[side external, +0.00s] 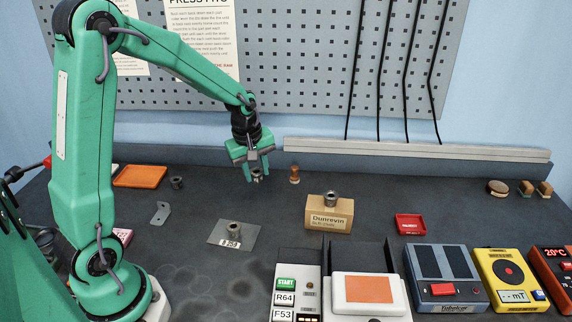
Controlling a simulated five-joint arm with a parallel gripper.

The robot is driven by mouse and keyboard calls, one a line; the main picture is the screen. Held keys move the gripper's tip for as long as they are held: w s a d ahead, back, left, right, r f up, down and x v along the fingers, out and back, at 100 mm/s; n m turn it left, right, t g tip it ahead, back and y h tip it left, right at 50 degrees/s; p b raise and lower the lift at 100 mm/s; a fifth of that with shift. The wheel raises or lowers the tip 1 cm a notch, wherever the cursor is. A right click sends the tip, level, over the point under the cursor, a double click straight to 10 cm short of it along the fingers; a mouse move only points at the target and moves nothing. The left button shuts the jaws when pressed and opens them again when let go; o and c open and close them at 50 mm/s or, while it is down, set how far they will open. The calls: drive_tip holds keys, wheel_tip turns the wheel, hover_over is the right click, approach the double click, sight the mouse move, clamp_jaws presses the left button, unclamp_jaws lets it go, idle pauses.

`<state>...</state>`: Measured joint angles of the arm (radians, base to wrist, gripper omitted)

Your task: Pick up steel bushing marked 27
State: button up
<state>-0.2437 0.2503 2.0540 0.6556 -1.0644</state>
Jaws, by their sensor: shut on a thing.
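My gripper (257,179) points down above the bench behind the middle. It is shut on a small grey metal piece (257,174) that looks like a steel bushing, held between the fingertips. Any number on it is too small to read. Another steel bushing (234,228) stands on a flat grey plate (217,232) with a small white label. A further bushing (331,197) stands on a tan box (329,216). A darker bushing (177,183) stands at the back left. I cannot read a 27 on any of them.
A wooden peg (294,174) stands right of my gripper. An orange tray (140,176) and a metal bracket (160,213) lie left. A red tray (410,224) lies right; several instruments, including a yellow meter (510,277), line the front. The bench between plate and box is clear.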

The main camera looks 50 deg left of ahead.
drive_tip(key=shift+s+d+r, duration=0.1)
drive_tip(key=shift+d+r, duration=0.5)
drive_tip(key=shift+d, duration=0.35)
